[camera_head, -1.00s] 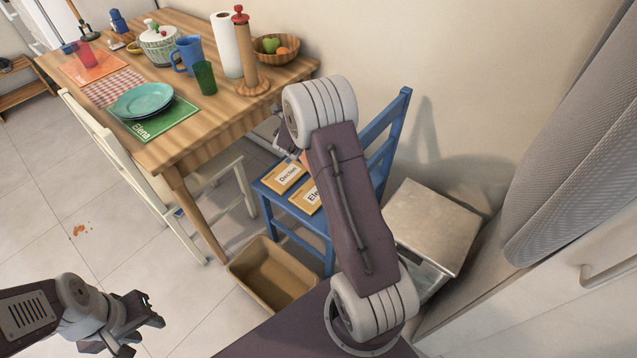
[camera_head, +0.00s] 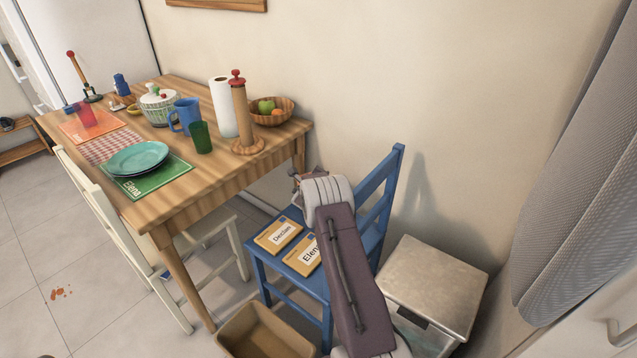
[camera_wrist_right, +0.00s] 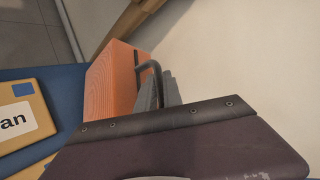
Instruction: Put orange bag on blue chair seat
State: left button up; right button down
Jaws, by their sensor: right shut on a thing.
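The orange bag (camera_wrist_right: 112,82) has a dark grey handle and shows in the right wrist view, at the edge of the blue seat. In the head view my right arm hides most or all of it. My right gripper (camera_wrist_right: 165,90) is shut on the bag's handle. The blue chair (camera_head: 374,190) stands right of the table; its seat (camera_head: 272,266) carries two yellow packets, one labelled Declan (camera_head: 278,236) and one labelled Elena (camera_head: 303,255). Whether the bag touches the seat I cannot tell. My left gripper is out of view.
The wooden table (camera_head: 215,182) with dishes stands left of the chair. A white chair (camera_head: 118,215) is at its near side. A brown bin (camera_head: 262,330) stands in front of the blue chair, and a metal-topped box (camera_head: 435,280) to its right. The wall is close behind.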

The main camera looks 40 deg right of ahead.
jog(key=shift+w+f, duration=0.1)
jog(key=shift+f, duration=0.5)
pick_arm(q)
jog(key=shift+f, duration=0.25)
pick_arm(e)
jog(key=shift+r, duration=0.15)
jog(key=c, duration=1.5)
grip_release()
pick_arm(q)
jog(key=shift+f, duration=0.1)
